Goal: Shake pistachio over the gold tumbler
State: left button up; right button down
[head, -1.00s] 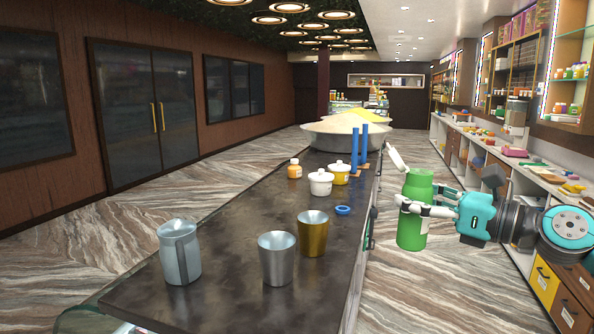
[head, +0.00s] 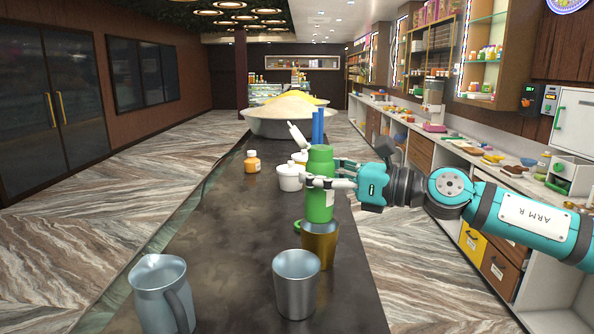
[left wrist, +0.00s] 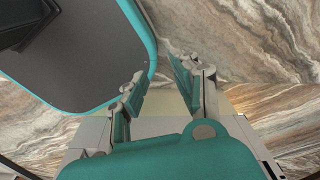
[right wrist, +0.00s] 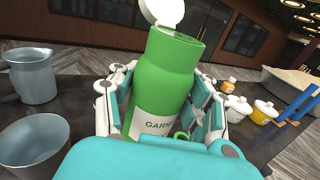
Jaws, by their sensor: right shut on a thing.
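The gold tumbler (head: 320,245) stands upright on the dark counter, just behind the silver tumbler (head: 297,284). The green shaker (head: 320,200) is upright, with its white lid (head: 298,136) flipped open. My right gripper (head: 318,182) is shut on the shaker from the right and holds it just behind the gold tumbler, partly overlapping its rim in the head view. The right wrist view shows the shaker (right wrist: 165,85) between the fingers, with a label reading "GARN", the rest covered. My left gripper (left wrist: 160,75) is open and empty above the floor. The gold tumbler is hidden in the right wrist view.
A metal jug (head: 161,295) stands at the front left of the counter. A small green ring (head: 297,226) lies beside the shaker. An orange jar (head: 252,162), a white pot (head: 290,177) and blue posts (head: 318,127) stand behind. The counter's left middle is clear.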

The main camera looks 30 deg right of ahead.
jog(key=shift+a+r+m, duration=0.1)
jog(key=shift+r+m, duration=0.1)
jog(key=shift+m, duration=0.1)
jog(key=m+p, duration=0.1)
jog(key=s+a+r+m+p, duration=0.1)
jog(key=m, duration=0.1)
jog(key=shift+p, duration=0.35)
jog(key=m, duration=0.2)
jog(key=s+a+f+m, duration=0.1)
jog(key=m, duration=0.1)
jog(key=shift+a, duration=0.2)
jog(key=shift+w+f, duration=0.1)
